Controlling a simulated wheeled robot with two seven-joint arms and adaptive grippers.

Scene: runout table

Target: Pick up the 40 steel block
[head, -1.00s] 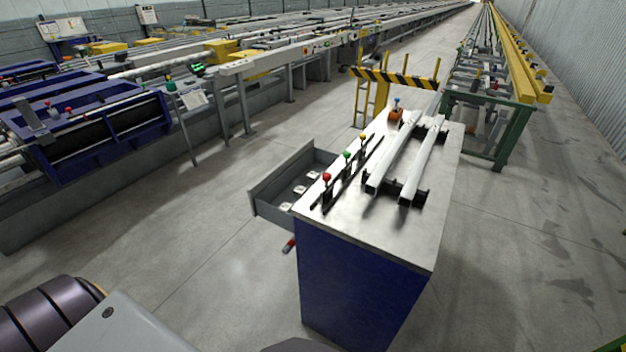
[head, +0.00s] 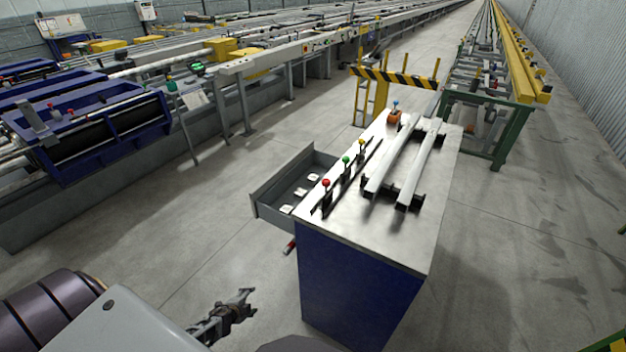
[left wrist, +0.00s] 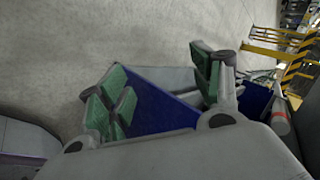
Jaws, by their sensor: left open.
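Three small pale blocks (head: 300,191) lie in a row in the open grey drawer (head: 268,208) of the blue cabinet in the head view. Their markings are too small to read, so I cannot tell which is the 40 steel block. My left gripper (head: 247,303) is open and empty, low in front of the cabinet, to the left of its blue side and well apart from the drawer. In the left wrist view its green-padded fingers (left wrist: 160,88) are spread, with the blue panel (left wrist: 158,108) behind them. No block can be made out there. My right gripper is not in view.
The cabinet's steel top (head: 390,235) carries two long profiles (head: 405,160) on black supports and levers with red, green and yellow knobs. A red cylinder (head: 290,245) sticks out below the drawer. A striped barrier (head: 393,78) stands behind. The floor left of the drawer is clear.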

